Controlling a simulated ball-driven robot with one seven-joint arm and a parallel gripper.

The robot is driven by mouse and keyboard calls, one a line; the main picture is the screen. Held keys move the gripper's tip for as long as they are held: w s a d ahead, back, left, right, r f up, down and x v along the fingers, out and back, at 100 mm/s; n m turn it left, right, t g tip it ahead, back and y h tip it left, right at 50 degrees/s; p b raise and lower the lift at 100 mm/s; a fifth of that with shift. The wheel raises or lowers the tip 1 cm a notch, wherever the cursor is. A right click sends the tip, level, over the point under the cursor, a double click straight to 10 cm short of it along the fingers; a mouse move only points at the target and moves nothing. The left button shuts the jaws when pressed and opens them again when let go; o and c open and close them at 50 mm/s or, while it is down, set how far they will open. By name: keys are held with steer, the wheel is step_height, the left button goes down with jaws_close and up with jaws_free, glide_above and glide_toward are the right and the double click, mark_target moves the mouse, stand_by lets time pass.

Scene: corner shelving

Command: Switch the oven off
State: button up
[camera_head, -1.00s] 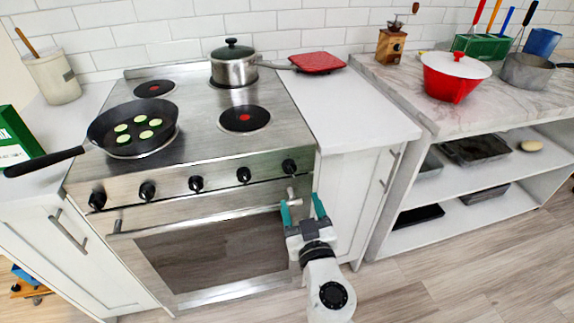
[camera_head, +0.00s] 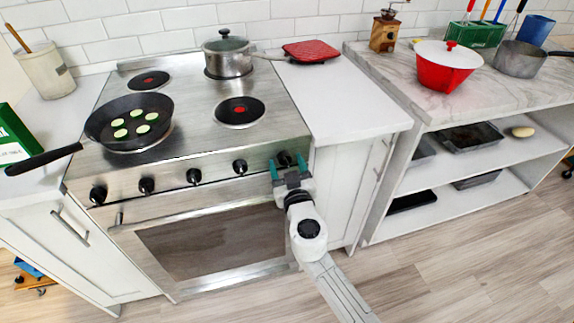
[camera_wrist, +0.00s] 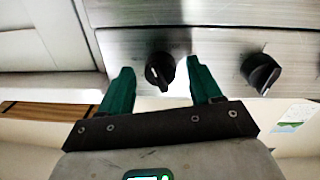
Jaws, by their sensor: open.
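The stainless steel oven (camera_head: 150,180) has a row of several black knobs along its front panel, with a dark oven door window (camera_head: 215,243) below. My gripper (camera_head: 286,163) is open in front of the rightmost knob (camera_head: 285,158). In the wrist view that knob (camera_wrist: 160,72) sits between my two green fingertips (camera_wrist: 159,66), with gaps on both sides. A neighbouring knob (camera_wrist: 260,73) lies to the right there, outside the fingers. Whether the fingertips reach past the knob's face is hard to tell.
A black frying pan (camera_head: 105,113) with green slices and a lidded steel pot (camera_head: 229,64) stand on the cooktop. The pan's handle sticks out to the left. The oven handle (camera_head: 119,217) runs below the knobs. A white cabinet (camera_head: 340,190) stands to the right.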

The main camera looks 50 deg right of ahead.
steer(key=c, duration=1)
steer(key=shift+c, duration=0.2)
